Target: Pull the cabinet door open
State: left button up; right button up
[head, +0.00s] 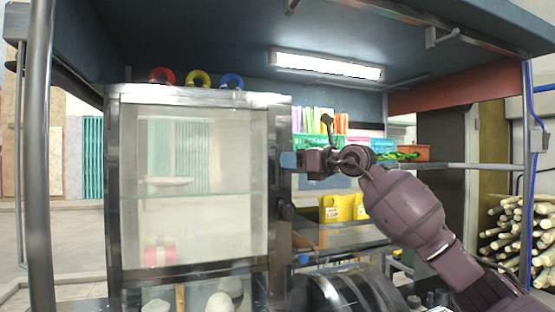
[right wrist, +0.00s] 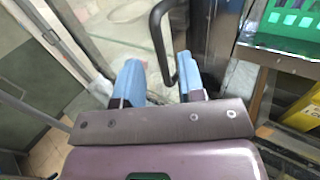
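The cabinet door (head: 195,185) is a glass panel in a metal frame at the left of the head view, and it looks closed. Its black handle (right wrist: 160,40) shows in the right wrist view as an upright loop. My right gripper (head: 288,160) is at the right edge of the cabinet. In the right wrist view my right gripper (right wrist: 158,78) is open, with its blue fingertips on either side of the handle's lower end. A gap shows between the left finger and the handle; contact with the right finger is unclear. My left gripper is out of view.
Coloured rings (head: 198,78) sit on top of the cabinet. A green basket (head: 310,143) and yellow packets (head: 343,207) stand on shelves to its right. A dark rounded machine (head: 345,292) is below. A metal post (head: 38,160) stands at the left.

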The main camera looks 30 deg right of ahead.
aim_at(277, 183)
jog(key=shift+x, duration=2.55)
grip_shut()
